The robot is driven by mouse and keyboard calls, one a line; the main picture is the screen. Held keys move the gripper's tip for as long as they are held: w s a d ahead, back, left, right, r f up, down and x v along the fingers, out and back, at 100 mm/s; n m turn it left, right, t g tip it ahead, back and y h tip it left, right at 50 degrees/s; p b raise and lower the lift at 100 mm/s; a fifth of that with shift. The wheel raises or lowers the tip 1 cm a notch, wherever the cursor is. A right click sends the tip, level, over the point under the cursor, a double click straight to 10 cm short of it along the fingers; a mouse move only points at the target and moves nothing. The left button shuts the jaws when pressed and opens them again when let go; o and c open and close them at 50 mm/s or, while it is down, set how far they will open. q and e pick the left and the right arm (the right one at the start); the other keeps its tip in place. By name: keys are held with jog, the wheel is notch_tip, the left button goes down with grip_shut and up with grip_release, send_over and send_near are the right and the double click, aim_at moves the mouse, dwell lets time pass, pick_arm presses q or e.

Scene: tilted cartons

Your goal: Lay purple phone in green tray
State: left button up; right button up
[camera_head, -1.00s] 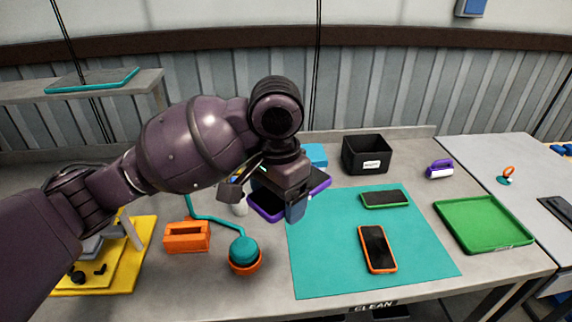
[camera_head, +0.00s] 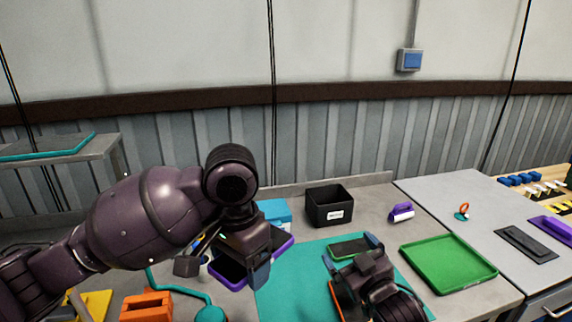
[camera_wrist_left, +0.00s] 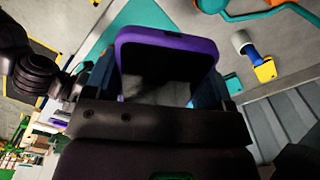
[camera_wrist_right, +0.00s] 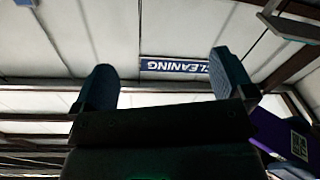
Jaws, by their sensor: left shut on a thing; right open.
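My left gripper (camera_head: 245,262) is shut on the purple phone (camera_head: 228,273) and holds it above the bench, left of the teal mat. In the left wrist view the purple phone (camera_wrist_left: 166,42) sits between the fingers, its dark face showing. The gripper hides its middle in the head view. The green tray (camera_head: 447,264) lies empty and flat on the bench, right of the mat. My right gripper (camera_head: 354,252) is open over the mat. Its spread, empty fingers (camera_wrist_right: 165,85) show against the ceiling in the right wrist view.
On the teal mat (camera_head: 285,285) are a green-edged phone (camera_head: 348,248) and an orange-edged phone (camera_head: 337,300), mostly hidden by my right arm. A black bin (camera_head: 328,206) and a purple-handled roller (camera_head: 401,212) stand behind. An orange holder (camera_head: 147,307) is at front left.

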jog(key=w+a+r+n+g+y, duration=0.1)
jog(key=w+a+r+n+y, duration=0.1)
jog(key=a+r+n+y, duration=0.75)
jog(key=w+a+r+n+g+y, duration=0.1)
jog(key=w+a+r+n+y, duration=0.15)
jog(key=a+r, duration=0.75)
jog(key=s+a+r+n+g+y, duration=0.1)
jog(key=s+a+r+n+g, duration=0.3)
jog(key=r+n+g, duration=0.45)
jog(key=s+a+r+n+g, duration=0.4)
jog(key=r+n+g, duration=0.3)
jog(key=n+g, duration=0.2)
jog(key=w+d+f+m+g+h, duration=0.1)
jog(key=w+d+f+m+h, duration=0.2)
jog(key=d+f+m+h, duration=0.9)
jog(key=s+f+n+h, duration=0.1)
jog(key=f, duration=0.3)
jog(key=s+f+n+h, duration=0.1)
jog(key=f, duration=0.3)
jog(key=s+a+f+n+h, duration=0.1)
jog(key=s+f, duration=0.1)
jog(key=f, duration=0.2)
jog(key=shift+a+f+n+g+h, duration=0.1)
jog(key=shift+f+n+g+h, duration=0.15)
jog(key=shift+h, duration=0.15)
